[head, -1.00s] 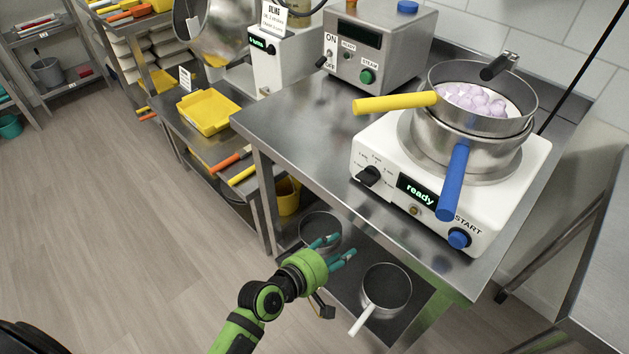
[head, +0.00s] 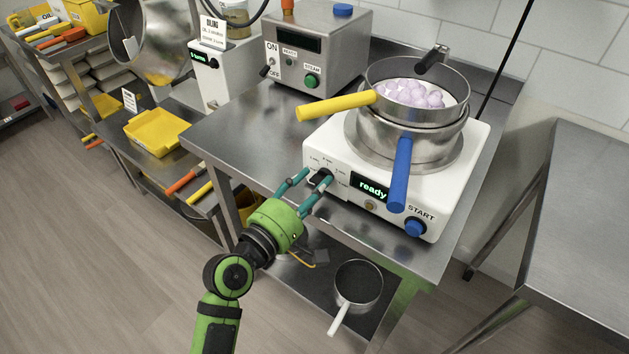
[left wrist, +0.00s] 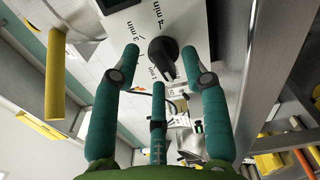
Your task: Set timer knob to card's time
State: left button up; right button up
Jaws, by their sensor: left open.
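The black timer knob (head: 321,177) is on the front left of the white cooker (head: 440,186), whose display reads "ready". My left gripper (head: 315,174) is open at the knob. In the left wrist view the knob (left wrist: 163,60) sits between the two outer teal fingers, with a gap on each side; the third finger is below it. Minute marks, including "3 min" and "4 min", show around the knob. The knob's exact setting is hard to read. A white card (head: 213,32) stands at the back left; its small text is not clearly legible. My right gripper is not in view.
A steel pot (head: 415,140) with a blue handle and a yellow-handled strainer of lilac pieces (head: 413,93) stand on the cooker. A blue START button (head: 415,227) is at its front right. A steel box (head: 310,50) stands behind. Bare tabletop (head: 245,135) lies to the left.

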pick_arm(q)
jog(key=shift+w+d, duration=0.3)
jog(key=shift+w, duration=0.1)
grip_shut()
jog(key=shift+m, duration=0.4)
jog(key=m+p, duration=0.1)
jog(key=m, duration=0.3)
jog(key=shift+s+p, duration=0.1)
jog(key=shift+p, duration=0.2)
jog(key=shift+d+m+p, duration=0.1)
jog(key=shift+m+p, duration=0.6)
jog(key=shift+m, duration=1.7)
grip_release()
